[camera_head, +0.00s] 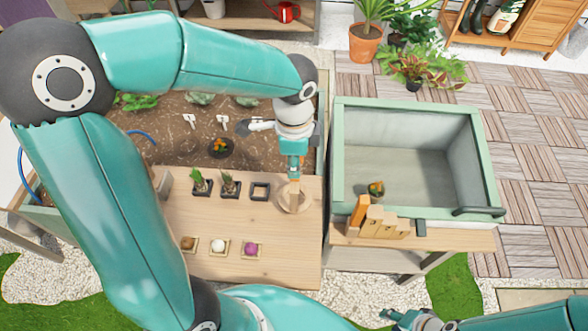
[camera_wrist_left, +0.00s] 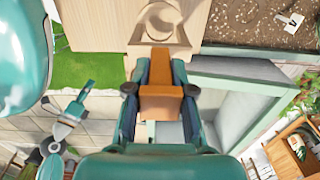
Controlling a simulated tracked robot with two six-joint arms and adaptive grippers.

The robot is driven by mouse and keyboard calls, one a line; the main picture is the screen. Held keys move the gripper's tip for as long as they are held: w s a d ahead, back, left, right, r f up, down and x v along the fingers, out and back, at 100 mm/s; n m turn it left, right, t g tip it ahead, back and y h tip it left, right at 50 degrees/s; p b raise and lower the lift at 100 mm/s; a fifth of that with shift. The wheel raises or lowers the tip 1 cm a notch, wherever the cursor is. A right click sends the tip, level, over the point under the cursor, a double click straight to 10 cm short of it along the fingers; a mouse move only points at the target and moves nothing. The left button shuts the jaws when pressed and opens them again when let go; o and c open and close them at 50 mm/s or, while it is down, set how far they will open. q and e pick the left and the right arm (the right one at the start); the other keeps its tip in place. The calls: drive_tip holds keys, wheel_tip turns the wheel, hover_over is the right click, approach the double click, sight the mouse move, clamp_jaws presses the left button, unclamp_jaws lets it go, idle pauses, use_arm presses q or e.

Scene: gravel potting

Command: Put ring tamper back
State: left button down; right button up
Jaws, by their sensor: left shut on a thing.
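My left gripper (camera_head: 294,168) is shut on the orange handle of the ring tamper (camera_head: 294,190), over the right end of the wooden table. In the left wrist view the orange handle (camera_wrist_left: 160,88) sits between both fingers. A pale wooden ring (camera_wrist_left: 178,22) lies beyond it, and I cannot tell whether it touches the table. A wooden tool rack (camera_head: 380,224) stands at the front of the green-framed basin, with an orange-topped piece at its left end. My right gripper (camera_head: 395,317) is at the bottom right, with its fingers apart and empty.
The wooden table (camera_head: 215,210) holds black square pots with plants, one empty square pot (camera_head: 260,191), and small trays with a brown, a white and a purple item. A soil bed (camera_head: 180,150) lies behind.

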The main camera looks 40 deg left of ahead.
use_arm(q)
drive_tip(key=shift+f, duration=1.65)
drive_tip(key=shift+f, duration=0.15)
drive_tip(key=c, duration=1)
unclamp_jaws()
wheel_tip(320, 180, up, 12)
drive_tip(key=shift+r, duration=0.2)
drive_tip(key=shift+s, duration=0.15)
